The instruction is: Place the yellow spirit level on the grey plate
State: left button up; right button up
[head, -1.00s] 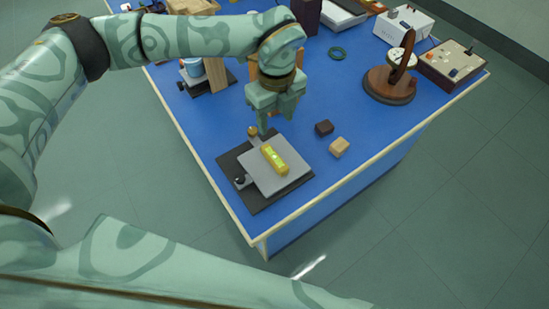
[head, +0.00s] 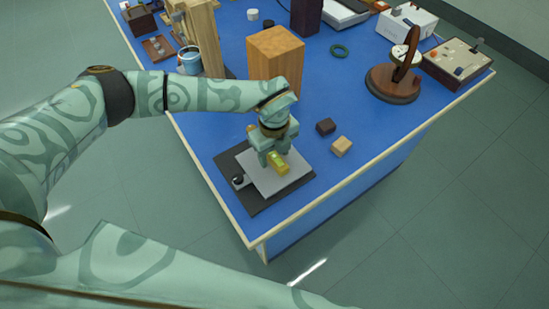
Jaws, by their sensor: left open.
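The yellow spirit level (head: 280,167) lies on the grey plate (head: 267,185), which sits on a darker black base (head: 262,204) near the front corner of the blue-topped bench. My left gripper (head: 274,157) is low over the plate, its open fingers at the level's far part. The gripper hides the far end of the level, and I cannot tell whether the fingers touch it. My right gripper is out of view.
A dark cube (head: 326,127) and a light wooden cube (head: 341,146) lie right of the plate. A tall wooden block (head: 275,56) stands behind my gripper. A wooden stand with a dial (head: 393,84) is farther right. The bench edge (head: 228,213) is close at left.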

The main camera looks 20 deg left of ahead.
pick_arm(q)
grip_shut()
